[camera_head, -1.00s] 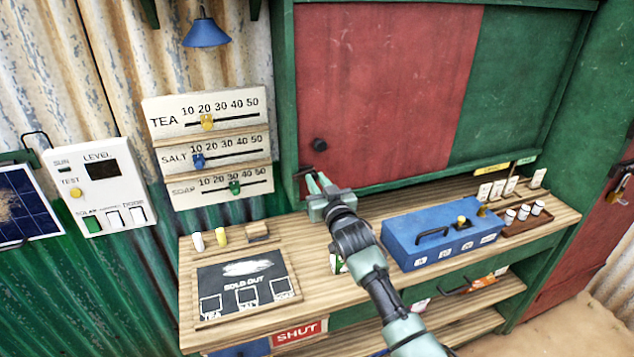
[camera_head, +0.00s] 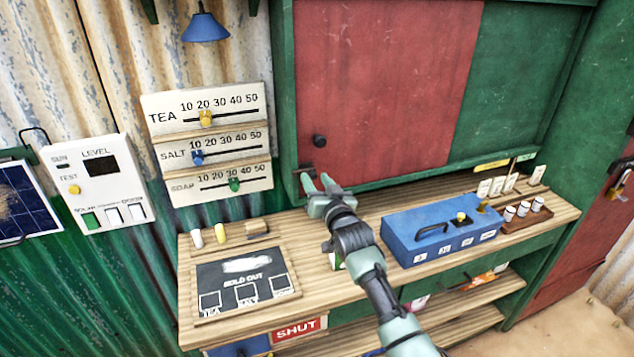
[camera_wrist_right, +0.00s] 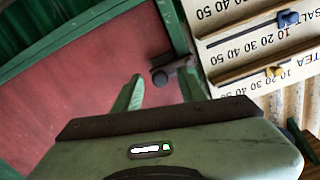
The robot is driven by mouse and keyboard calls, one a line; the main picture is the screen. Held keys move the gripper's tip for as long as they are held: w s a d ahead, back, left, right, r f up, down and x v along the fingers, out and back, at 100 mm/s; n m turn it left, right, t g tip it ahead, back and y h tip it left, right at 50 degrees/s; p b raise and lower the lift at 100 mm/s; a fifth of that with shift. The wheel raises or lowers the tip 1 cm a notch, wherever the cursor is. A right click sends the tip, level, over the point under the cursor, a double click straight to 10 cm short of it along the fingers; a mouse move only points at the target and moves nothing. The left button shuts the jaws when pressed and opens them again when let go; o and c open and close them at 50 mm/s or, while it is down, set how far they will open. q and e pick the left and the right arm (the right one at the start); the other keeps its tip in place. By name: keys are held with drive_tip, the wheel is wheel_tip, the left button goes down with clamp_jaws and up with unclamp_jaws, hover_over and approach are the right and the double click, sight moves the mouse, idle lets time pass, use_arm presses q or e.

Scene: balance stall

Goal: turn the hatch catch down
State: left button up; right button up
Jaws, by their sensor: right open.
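The hatch catch (camera_head: 306,169) is a small dark bar on the green frame at the lower left corner of the red hatch panel (camera_head: 385,90). It looks roughly level. In the right wrist view the catch (camera_wrist_right: 161,77) shows between and beyond the fingertips. My right gripper (camera_head: 316,182) is open and empty, just below the catch in the head view. In the right wrist view the two fingers (camera_wrist_right: 161,82) point at the catch, one to each side of it. Contact cannot be told. My left gripper is not in view.
A round dark knob (camera_head: 319,141) sits on the red panel above the catch. The wooden counter (camera_head: 355,275) below holds a blue box (camera_head: 440,236) and a dark price board (camera_head: 246,281). Slider boards (camera_head: 222,178) hang left of the hatch.

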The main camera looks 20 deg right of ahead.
drive_tip(key=shift+s+f, duration=0.1)
drive_tip(key=shift+s, duration=0.35)
drive_tip(key=s+b, duration=0.1)
drive_tip(key=s, duration=0.6)
drive_tip(key=shift+d+b, duration=0.15)
drive_tip(key=shift+b, duration=0.25)
